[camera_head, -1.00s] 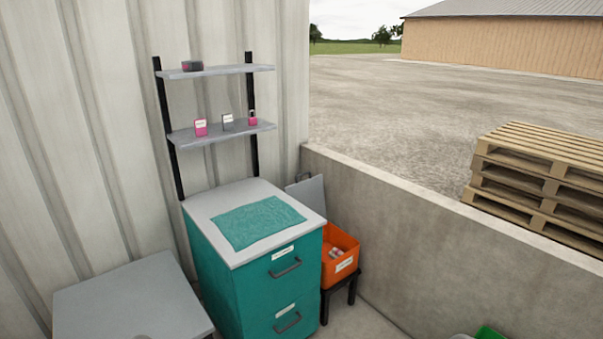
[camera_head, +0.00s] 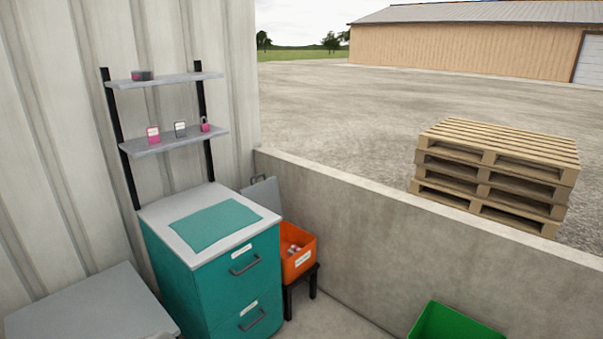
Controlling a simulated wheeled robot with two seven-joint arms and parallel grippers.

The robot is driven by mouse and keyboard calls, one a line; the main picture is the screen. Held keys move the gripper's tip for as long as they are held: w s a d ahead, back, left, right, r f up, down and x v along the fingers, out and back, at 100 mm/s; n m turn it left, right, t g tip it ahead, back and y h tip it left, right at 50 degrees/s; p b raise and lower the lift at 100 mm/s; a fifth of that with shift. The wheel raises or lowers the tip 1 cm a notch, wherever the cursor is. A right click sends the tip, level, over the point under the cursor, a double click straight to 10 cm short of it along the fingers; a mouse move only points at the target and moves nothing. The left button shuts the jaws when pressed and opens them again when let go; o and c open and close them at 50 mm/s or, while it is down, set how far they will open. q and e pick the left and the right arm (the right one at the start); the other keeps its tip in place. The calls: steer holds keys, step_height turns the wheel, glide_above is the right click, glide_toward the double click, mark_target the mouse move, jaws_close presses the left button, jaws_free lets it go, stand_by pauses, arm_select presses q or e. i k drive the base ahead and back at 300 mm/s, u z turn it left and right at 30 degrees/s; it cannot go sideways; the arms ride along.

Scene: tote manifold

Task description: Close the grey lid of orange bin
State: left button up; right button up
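The orange bin (camera_head: 306,258) stands on a small black stand to the right of the teal drawer cabinet. Its grey lid (camera_head: 262,192) is raised at the bin's back left side, partly hidden behind the cabinet. Several small items (camera_head: 291,250) lie inside the bin. Neither of my grippers can be seen in this view.
The teal cabinet (camera_head: 204,275) with a teal mat (camera_head: 215,222) on top stands left of the bin. A grey surface (camera_head: 85,308) is at the lower left. A concrete wall (camera_head: 380,225) runs behind the bin. A green bin (camera_head: 450,324) is at the lower right.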

mark_target(265, 193)
steer(key=z, duration=0.35)
steer(key=i, duration=1.2)
steer(key=u, duration=0.2)
